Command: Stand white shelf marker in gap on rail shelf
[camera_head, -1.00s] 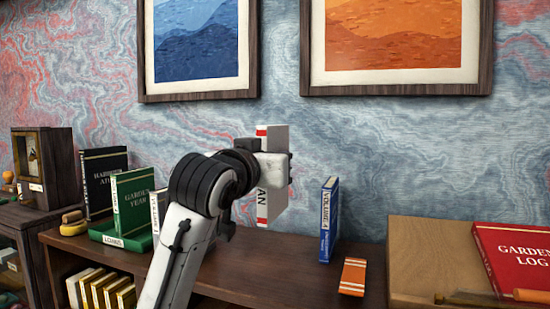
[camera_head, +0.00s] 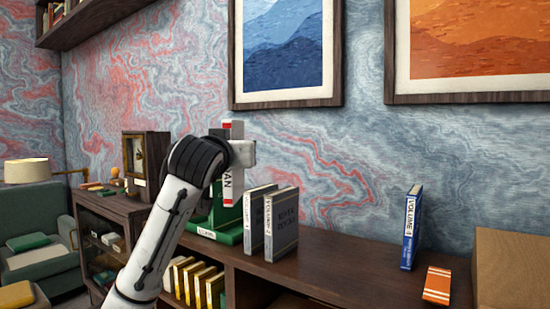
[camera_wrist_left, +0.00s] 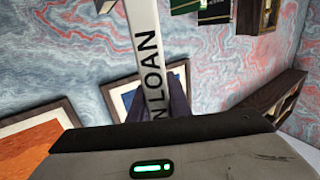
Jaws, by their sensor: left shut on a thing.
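The white shelf marker (camera_head: 229,188) has a red band near its top and dark lettering ending in "AN". In the left wrist view the marker (camera_wrist_left: 146,48) reads "LOAN". My left gripper (camera_head: 236,154) is shut on it and holds it upright in the air, in front of the green stand. A wall shelf (camera_head: 110,12) with books is at the top left; a shelf (camera_wrist_left: 272,95) also shows at the right of the wrist view. I cannot tell which is the rail shelf, and no gap shows clearly. My right gripper is out of view.
A blue Volume 4 (camera_head: 411,228) stands apart, with clear top between. An orange striped block (camera_head: 437,285) lies at right.

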